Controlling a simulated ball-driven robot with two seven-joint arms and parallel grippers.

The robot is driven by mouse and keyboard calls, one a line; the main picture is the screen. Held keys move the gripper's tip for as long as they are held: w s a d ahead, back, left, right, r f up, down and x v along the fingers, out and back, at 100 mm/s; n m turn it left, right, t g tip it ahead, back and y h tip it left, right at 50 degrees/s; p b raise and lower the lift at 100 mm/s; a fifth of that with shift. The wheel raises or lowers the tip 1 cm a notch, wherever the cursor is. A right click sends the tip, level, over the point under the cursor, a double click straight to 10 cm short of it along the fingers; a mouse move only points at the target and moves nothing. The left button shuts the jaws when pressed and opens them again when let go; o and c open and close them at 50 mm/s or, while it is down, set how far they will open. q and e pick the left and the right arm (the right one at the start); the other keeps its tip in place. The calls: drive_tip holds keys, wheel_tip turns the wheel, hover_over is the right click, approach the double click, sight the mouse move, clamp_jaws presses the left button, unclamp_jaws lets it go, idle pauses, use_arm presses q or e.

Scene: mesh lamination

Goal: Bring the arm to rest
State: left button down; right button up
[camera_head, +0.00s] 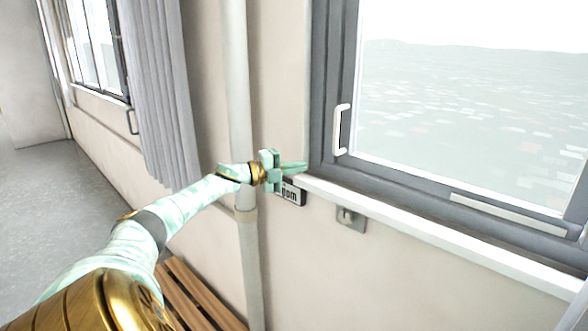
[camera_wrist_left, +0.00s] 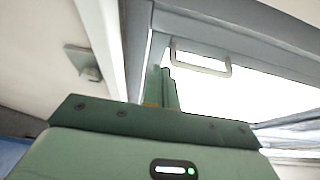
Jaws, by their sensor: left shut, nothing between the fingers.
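My left arm reaches in from the lower left in the head view. Its left gripper (camera_head: 293,166) is shut and empty, close to the left end of the white window sill. In the left wrist view the shut fingers (camera_wrist_left: 162,88) point toward the window frame, and nothing is between them. I cannot tell whether the fingertips touch the sill or the wall. My right gripper is in neither view.
A window with a grey frame (camera_head: 328,90) and a white handle (camera_head: 342,130) stands beside the gripper. Below the sill (camera_head: 400,223) are a dark sign (camera_head: 291,194) and a metal bracket (camera_head: 350,219). A vertical pipe (camera_head: 236,90), a grey curtain (camera_head: 163,90) and a slatted wooden bench (camera_head: 195,296) are nearby.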

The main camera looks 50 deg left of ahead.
use_arm(q)
drive_tip(key=shift+s+a+f, duration=0.1)
drive_tip(key=shift+a+f, duration=0.05)
drive_tip(key=shift+a, duration=0.15)
